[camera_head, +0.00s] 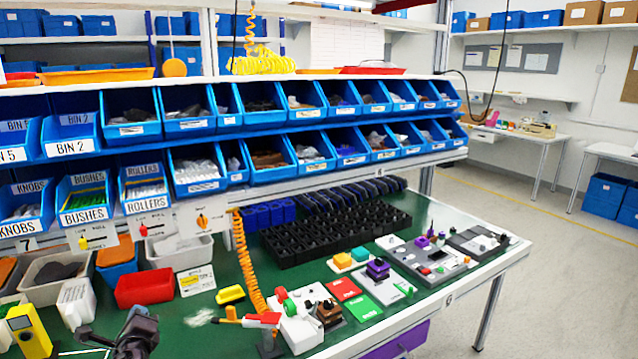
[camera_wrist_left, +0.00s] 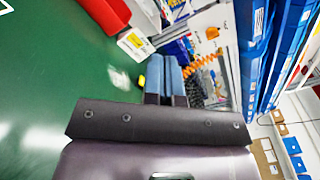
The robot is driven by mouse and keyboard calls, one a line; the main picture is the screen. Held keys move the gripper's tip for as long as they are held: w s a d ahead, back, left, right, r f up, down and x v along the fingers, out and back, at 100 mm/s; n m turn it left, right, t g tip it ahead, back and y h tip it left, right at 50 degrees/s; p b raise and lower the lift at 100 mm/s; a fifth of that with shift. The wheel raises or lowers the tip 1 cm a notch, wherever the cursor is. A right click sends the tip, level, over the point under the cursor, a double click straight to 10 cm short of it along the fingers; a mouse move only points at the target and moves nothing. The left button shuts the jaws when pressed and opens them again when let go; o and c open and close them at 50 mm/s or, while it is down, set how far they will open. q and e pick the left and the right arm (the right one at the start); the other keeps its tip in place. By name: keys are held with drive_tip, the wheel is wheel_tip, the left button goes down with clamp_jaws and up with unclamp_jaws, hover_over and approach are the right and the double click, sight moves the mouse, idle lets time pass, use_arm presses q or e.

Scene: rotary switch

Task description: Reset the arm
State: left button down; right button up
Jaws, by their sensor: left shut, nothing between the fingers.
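My left gripper (camera_head: 139,314) is at the bottom left of the head view, low over the green bench top. In the left wrist view its two blue-grey fingers (camera_wrist_left: 164,78) lie together with nothing between them. A rotary switch with an orange knob (camera_head: 202,220) sits on a white plate on the bench's shelf front. It also shows in the left wrist view, where the orange knob (camera_wrist_left: 212,32) is apart from the fingers. Two more small switches, one yellow (camera_head: 84,241) and one red (camera_head: 143,230), are to its left. My right gripper is not in view.
A red bin (camera_head: 145,288), a white bin (camera_head: 180,252) and a yellow-labelled card (camera_head: 196,281) stand behind my gripper. An orange coiled hose (camera_head: 249,265) hangs to the right. Blue bins (camera_head: 85,200) line the shelves above. Assorted coloured parts and black trays cover the right side.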

use_arm(q)
drive_tip(key=s+d+f+n+g+h+b, duration=0.2)
drive_tip(key=s+d+f+n+h+b, duration=0.4)
drive_tip(key=s+d+f+n, duration=0.85)
drive_tip(key=s+f+n+g+b, duration=0.1)
drive_tip(key=s+f+n+b, duration=0.1)
drive_tip(key=s+f, duration=0.3)
drive_tip(key=s+d+f+n+g+h+b, duration=0.1)
drive_tip(key=s+f, duration=0.5)
drive_tip(key=s, duration=0.7)
drive_tip(key=n+g+b, duration=0.1)
drive_tip(key=n, duration=0.1)
drive_tip(key=shift+s+d+f+n, duration=0.15)
drive_tip(key=shift+s+n, duration=0.2)
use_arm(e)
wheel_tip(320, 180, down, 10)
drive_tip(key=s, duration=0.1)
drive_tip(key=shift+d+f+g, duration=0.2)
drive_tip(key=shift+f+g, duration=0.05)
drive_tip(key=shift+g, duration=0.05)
